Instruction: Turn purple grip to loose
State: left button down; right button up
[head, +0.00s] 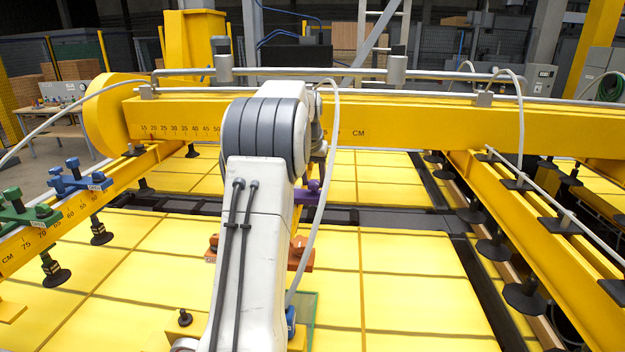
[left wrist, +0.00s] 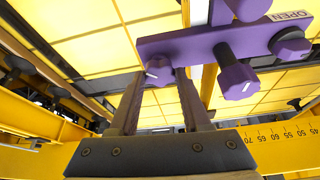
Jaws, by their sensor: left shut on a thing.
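The purple grip (left wrist: 158,70) is a faceted knob with a white mark, at one end of a purple bar (left wrist: 200,45) in the left wrist view. My left gripper (left wrist: 157,76) is shut on this knob, one dark finger on each side. Another purple knob (left wrist: 290,46) at the bar's other end sits by an OPEN label, and a larger purple knob (left wrist: 237,80) hangs near the middle. In the head view a bit of the purple clamp (head: 313,190) shows beside my arm, which hides the rest. My right gripper is not in view.
A yellow beam (head: 420,127) with a CM scale crosses behind. A green clamp (head: 25,208) and a blue clamp (head: 80,180) sit on the left rail; an orange clamp (head: 300,254) is near my arm. Black suction cups (head: 524,294) hang at right over yellow panels (head: 410,290).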

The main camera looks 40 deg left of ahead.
pick_arm(q)
jog(key=n, duration=0.2)
jog(key=n+g+y, duration=0.1)
jog(key=n+p, duration=0.1)
jog(key=n, duration=0.1)
jog(key=shift+w+d+r+n+y, duration=0.1)
jog(key=shift+w+d+n+y, duration=0.15)
jog(key=shift+n+y, duration=0.05)
jog(key=n+g, duration=0.1)
jog(key=n, duration=0.1)
jog(key=n+g+y+p, duration=0.1)
jog(key=n, duration=0.2)
jog(key=shift+w+p, duration=0.2)
jog(key=shift+p, duration=0.1)
jog(key=n+g, duration=0.1)
jog(key=n, duration=0.3)
jog(key=shift+w+g, duration=0.15)
jog(key=shift+g, duration=0.25)
jog(key=shift+n+g, duration=0.5)
jog(key=shift+n, duration=0.9)
jog(key=shift+n+g+h, duration=0.3)
jog(key=shift+n+h, duration=0.1)
jog(key=shift+n, duration=0.4)
jog(key=shift+c, duration=1.8)
grip_release()
